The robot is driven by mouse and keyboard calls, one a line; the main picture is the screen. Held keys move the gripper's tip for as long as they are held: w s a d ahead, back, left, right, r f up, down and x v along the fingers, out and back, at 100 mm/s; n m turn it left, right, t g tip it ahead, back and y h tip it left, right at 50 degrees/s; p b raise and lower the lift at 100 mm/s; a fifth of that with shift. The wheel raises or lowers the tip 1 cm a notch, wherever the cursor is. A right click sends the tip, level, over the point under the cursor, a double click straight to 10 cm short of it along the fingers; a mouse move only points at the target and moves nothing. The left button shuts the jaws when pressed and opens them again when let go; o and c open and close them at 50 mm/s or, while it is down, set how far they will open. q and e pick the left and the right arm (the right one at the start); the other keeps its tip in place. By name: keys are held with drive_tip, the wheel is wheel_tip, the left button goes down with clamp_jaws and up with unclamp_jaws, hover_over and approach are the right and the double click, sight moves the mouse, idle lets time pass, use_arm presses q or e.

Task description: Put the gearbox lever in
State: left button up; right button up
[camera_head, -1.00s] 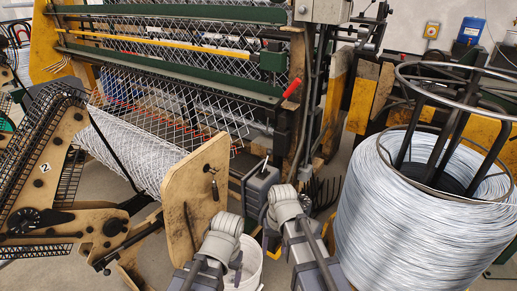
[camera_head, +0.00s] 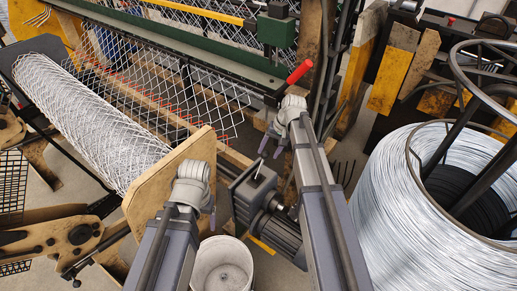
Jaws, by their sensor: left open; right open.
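A grey gearbox (camera_head: 249,199) with a ribbed motor sits low in the middle, right of the wooden end plate. A short pale rod, likely the gearbox lever (camera_head: 260,169), rises tilted from its top. My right gripper (camera_head: 272,147) is open just above that rod, with its fingers apart; I cannot tell whether they touch it. My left gripper (camera_head: 206,216) is lower left, over the wooden plate's lower edge and above the bucket; its fingers are partly hidden by its own wrist. A red-handled lever (camera_head: 300,72) stands on the machine frame behind my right gripper.
A white bucket (camera_head: 222,265) stands below the gearbox. A large wire coil (camera_head: 410,225) fills the right side. A roll of chain-link mesh (camera_head: 100,135) and the wooden end plate (camera_head: 165,185) lie to the left. A green beam (camera_head: 180,45) crosses behind.

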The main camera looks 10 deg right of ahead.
sight(264, 159)
drive_tip(key=shift+w+d, duration=0.2)
drive_tip(key=shift+w, duration=0.3)
use_arm(q)
drive_tip(key=shift+w, duration=0.25)
use_arm(e)
drive_tip(key=shift+r, duration=0.1)
drive_tip(key=shift+s+a, duration=0.1)
drive_tip(key=b+x, duration=0.7)
drive_tip(key=x, duration=0.1)
use_arm(q)
wheel_tip(264, 159, down, 7)
drive_tip(key=shift+f, duration=0.15)
use_arm(e)
drive_tip(key=shift+r, duration=0.1)
clamp_jaws()
idle(0.4)
